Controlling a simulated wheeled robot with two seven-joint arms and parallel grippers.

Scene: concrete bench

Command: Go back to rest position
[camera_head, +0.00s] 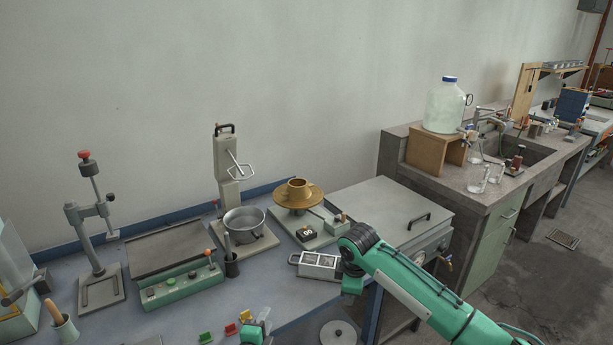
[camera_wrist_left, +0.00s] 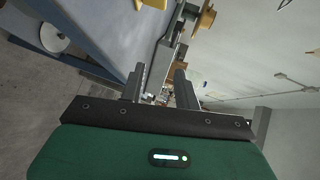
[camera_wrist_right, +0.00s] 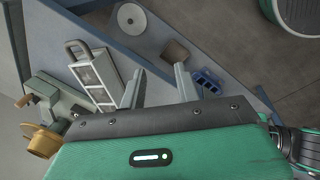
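My left gripper (camera_head: 262,322) shows at the bottom edge of the head view, above the front of the bench, pointing away from me. In the left wrist view its two fingers (camera_wrist_left: 158,88) stand apart with nothing held between them. My right arm comes in from the right in the head view and bends over the bench's front right corner. Its fingers are hidden there. In the right wrist view the right gripper's fingers (camera_wrist_right: 160,85) are apart and empty. A brown block (camera_wrist_right: 175,52) shows beyond the fingertips.
Small coloured clips (camera_head: 231,329) lie near my left gripper. A round disc (camera_head: 338,334) lies below, at the front.

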